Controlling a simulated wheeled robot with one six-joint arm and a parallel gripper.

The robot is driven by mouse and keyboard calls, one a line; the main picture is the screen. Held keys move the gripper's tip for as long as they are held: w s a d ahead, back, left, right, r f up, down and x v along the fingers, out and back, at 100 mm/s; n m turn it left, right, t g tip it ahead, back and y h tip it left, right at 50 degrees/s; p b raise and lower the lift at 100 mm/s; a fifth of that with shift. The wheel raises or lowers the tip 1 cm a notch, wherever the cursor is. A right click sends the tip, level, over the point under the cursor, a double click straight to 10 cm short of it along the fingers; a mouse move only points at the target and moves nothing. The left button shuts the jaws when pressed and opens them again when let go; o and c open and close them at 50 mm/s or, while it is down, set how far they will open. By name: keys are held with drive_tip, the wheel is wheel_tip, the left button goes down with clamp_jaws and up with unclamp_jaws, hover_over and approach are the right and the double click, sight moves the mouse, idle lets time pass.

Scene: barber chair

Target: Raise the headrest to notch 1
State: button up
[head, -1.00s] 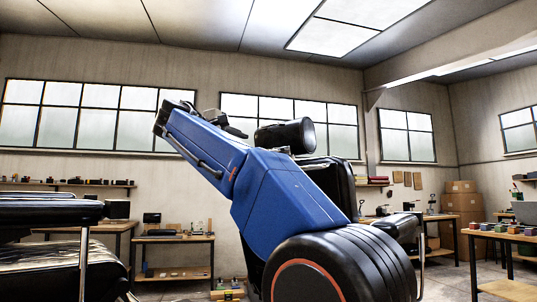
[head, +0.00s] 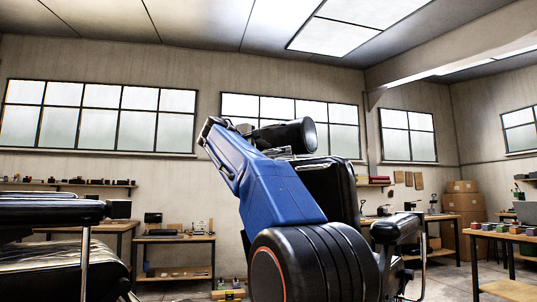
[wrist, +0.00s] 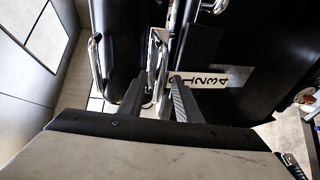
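The headrest (head: 284,137), a black padded roll, sits above the black chair back (head: 330,185) in the head view. In the wrist view a dark padded part, apparently the headrest (wrist: 121,45), is at upper left, beside the black chair back (wrist: 275,55). A pale plate (wrist: 208,78) on the chair back carries notch numbers; 2, 3 and 4 are readable. A chrome bar (wrist: 158,55) runs between the two padded parts. My gripper (wrist: 159,78) is open, its fingers apart on either side of the bar's line. I cannot tell whether they touch it. In the head view the fingers are hidden.
A second black chair (head: 60,212) stands at the left. A chrome-edged armrest (head: 398,226) sits at the right of the chair. Workbenches (head: 172,240) and shelves line the walls. Cardboard boxes (head: 461,205) are stacked at the back right.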

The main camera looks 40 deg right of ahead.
drive_tip(key=shift+x, duration=1.4)
clamp_jaws()
drive_tip(key=shift+a+r, duration=0.15)
drive_tip(key=shift+r, duration=0.75)
drive_tip(key=shift+a+r, duration=0.15)
drive_tip(key=shift+r, duration=0.75)
unclamp_jaws()
drive_tip(key=v, duration=1.7)
drive_tip(key=shift+a, duration=0.2)
